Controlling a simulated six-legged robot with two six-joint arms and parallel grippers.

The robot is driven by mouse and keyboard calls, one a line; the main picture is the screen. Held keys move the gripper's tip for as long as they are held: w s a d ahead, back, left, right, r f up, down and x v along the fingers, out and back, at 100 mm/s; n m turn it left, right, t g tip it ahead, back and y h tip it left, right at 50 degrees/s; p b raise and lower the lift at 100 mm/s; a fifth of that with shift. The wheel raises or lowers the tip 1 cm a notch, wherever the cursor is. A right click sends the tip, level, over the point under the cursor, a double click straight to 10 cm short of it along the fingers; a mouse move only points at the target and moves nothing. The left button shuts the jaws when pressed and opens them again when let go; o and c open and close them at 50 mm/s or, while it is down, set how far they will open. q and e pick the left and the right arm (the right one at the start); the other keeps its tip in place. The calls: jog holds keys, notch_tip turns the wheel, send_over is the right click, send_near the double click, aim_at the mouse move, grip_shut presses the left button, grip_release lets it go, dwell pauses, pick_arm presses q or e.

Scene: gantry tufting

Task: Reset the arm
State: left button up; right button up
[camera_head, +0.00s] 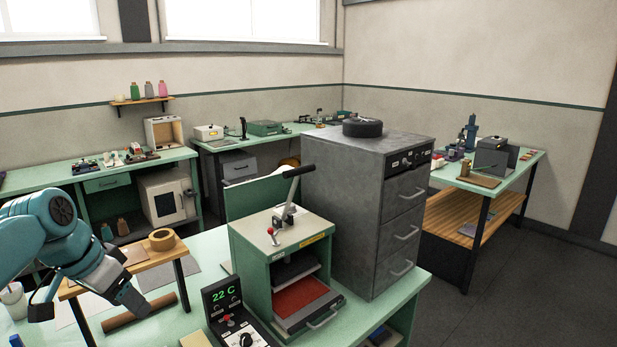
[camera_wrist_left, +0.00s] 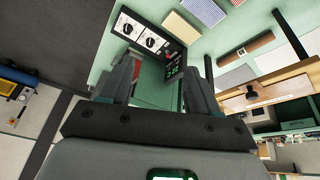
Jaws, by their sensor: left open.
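My left arm (camera_head: 45,230) comes in from the left in the head view, teal and dark grey, and bends down over the front bench. My left gripper (camera_head: 92,305) hangs low over the bench's left part. In the left wrist view its two dark fingers (camera_wrist_left: 158,75) stand apart with nothing between them. Beyond the fingers lies the control box (camera_wrist_left: 150,42) with dials and a green display. My right gripper is not in either view.
The control box (camera_head: 235,315) reads 22 C, beside a green press (camera_head: 262,255) with a lever. A grey drawer cabinet (camera_head: 345,220) stands behind it. Dark floor (camera_head: 500,300) is open at right.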

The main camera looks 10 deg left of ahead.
pick_arm(q)
jog(key=d+x, duration=0.3)
jog(key=x, duration=1.2)
jog(key=s+d+f+n+g+h, duration=0.1)
jog(key=s+d+f, duration=0.1)
jog(key=d+f, duration=0.45)
jog(key=s+d+f+n+g+h, duration=0.1)
jog(key=d+f, duration=0.2)
jog(key=f, duration=0.7)
jog(key=s+d+f+n+b, duration=0.1)
jog(key=s+d+f+b, duration=0.1)
jog(key=s+d+f, duration=0.4)
jog(key=s+d+f+n+g+b, duration=0.1)
jog(key=s+d+f+b, duration=0.2)
jog(key=s+d+f, duration=0.4)
jog(key=s+f, duration=0.6)
jog(key=s, duration=0.1)
jog(key=shift+f+n+g, duration=0.3)
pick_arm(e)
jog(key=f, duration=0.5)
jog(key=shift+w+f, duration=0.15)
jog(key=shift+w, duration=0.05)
pick_arm(q)
jog(key=shift+d, duration=0.1)
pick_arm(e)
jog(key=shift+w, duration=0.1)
